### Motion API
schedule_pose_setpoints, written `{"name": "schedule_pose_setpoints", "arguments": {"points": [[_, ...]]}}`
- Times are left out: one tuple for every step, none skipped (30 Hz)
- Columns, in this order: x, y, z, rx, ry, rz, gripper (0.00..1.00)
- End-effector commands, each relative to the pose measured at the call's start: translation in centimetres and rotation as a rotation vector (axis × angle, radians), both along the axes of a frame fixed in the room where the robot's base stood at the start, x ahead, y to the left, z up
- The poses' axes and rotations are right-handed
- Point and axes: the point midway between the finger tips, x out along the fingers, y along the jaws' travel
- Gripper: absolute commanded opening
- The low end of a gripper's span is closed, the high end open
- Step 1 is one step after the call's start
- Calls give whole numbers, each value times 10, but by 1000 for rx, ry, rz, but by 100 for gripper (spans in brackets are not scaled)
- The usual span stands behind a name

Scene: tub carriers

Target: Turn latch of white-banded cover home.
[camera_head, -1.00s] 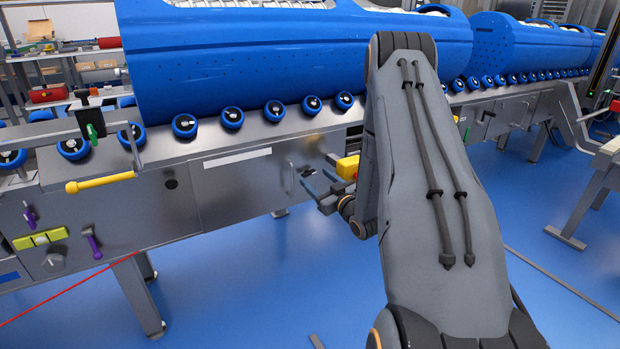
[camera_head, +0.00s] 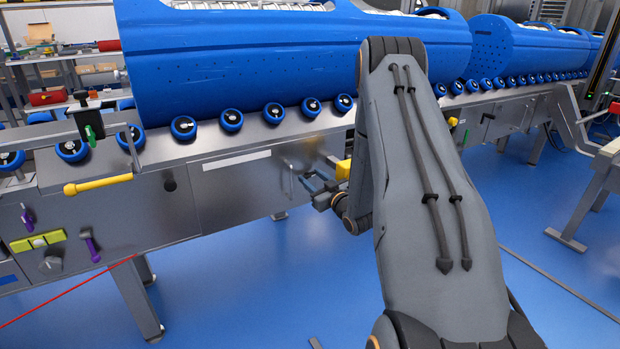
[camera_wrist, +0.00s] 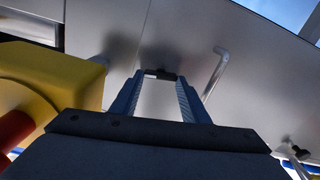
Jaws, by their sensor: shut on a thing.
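The cover with a white band (camera_head: 237,159) is a grey metal panel on the front of the conveyor. A bent bar handle (camera_wrist: 218,72) stands on the panel, to the right of the fingers in the wrist view. My gripper (camera_head: 314,181) is at the right part of this panel, partly hidden by my arm. In the wrist view my gripper (camera_wrist: 161,82) has its two fingers on either side of a small dark latch (camera_wrist: 160,74) and is shut on it. The latch's exact angle is hard to tell.
A yellow box (camera_wrist: 65,75) with a red part is close to the left of my gripper in the wrist view. Blue tubs (camera_head: 280,60) lie above the rollers. The blue floor in front is clear.

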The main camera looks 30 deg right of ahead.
Motion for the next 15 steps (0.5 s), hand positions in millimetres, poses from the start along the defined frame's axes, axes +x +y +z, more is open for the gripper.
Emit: {"name": "schedule_pose_setpoints", "arguments": {"points": [[-1, 1, 1, 27, 2, 2, 19], [-1, 1, 2, 47, 3, 2, 19], [-1, 1, 2, 77, 4, 2, 19], [-1, 1, 2, 99, 5, 2, 19], [-1, 1, 2, 119, 5, 2, 19], [-1, 1, 1, 143, 6, 2, 19], [-1, 1, 1, 158, 7, 2, 19], [-1, 1, 1, 168, 7, 3, 19], [0, 1, 1, 179, 8, 3, 19], [0, 1, 1, 184, 7, 3, 19], [0, 1, 1, 186, 7, 3, 19], [0, 1, 0, 187, 7, 3, 19], [0, 1, 0, 186, 7, 3, 19], [0, 1, 0, 186, 7, 3, 19], [0, 1, 0, 186, 7, 3, 19]]}}
